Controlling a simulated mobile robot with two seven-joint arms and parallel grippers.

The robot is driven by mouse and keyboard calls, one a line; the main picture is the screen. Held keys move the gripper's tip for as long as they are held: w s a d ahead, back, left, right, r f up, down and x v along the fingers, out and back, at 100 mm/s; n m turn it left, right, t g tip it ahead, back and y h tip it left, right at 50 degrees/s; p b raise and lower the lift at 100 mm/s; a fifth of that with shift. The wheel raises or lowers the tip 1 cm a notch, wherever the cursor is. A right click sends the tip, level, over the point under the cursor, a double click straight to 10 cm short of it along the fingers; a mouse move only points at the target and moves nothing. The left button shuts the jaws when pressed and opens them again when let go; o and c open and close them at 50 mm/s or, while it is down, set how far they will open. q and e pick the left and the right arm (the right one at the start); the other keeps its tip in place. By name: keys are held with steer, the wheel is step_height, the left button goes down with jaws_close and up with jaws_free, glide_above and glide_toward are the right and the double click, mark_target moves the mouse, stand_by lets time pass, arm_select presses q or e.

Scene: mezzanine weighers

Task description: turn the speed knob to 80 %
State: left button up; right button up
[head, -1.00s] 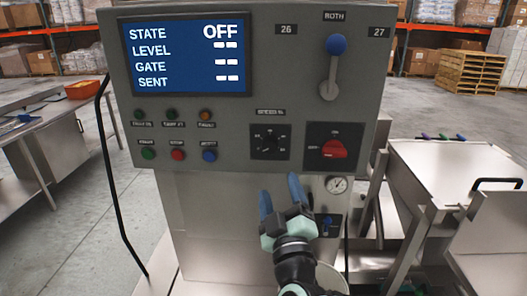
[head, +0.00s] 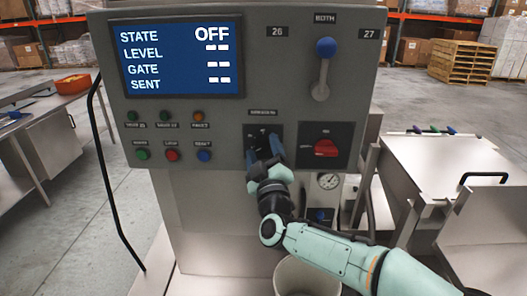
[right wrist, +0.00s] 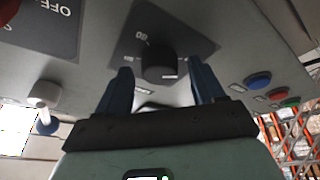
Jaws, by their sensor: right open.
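The black speed knob (right wrist: 160,62) is in the right wrist view, on its dark square plate (right wrist: 187,38); the tips of my right gripper (right wrist: 162,88) stand on either side of it with a gap. The knob's dial marks are mostly too small or hidden to read. In the head view my right gripper (head: 264,158) has its blue fingers up at the speed plate (head: 262,132) and hides most of the knob. The gripper is open and holds nothing. The display (head: 182,57) reads STATE OFF, with dashes for level, gate and sent. My left gripper is not in view.
Right of the speed plate is a red rotary switch (head: 325,148). A blue-knobbed lever (head: 325,70) stands above it. Green, red and blue buttons (head: 172,155) sit to the left. A pressure gauge (head: 329,181) and a pale bucket (head: 305,277) are below.

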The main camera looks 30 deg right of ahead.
steer(key=c, duration=1)
steer(key=shift+c, duration=0.2)
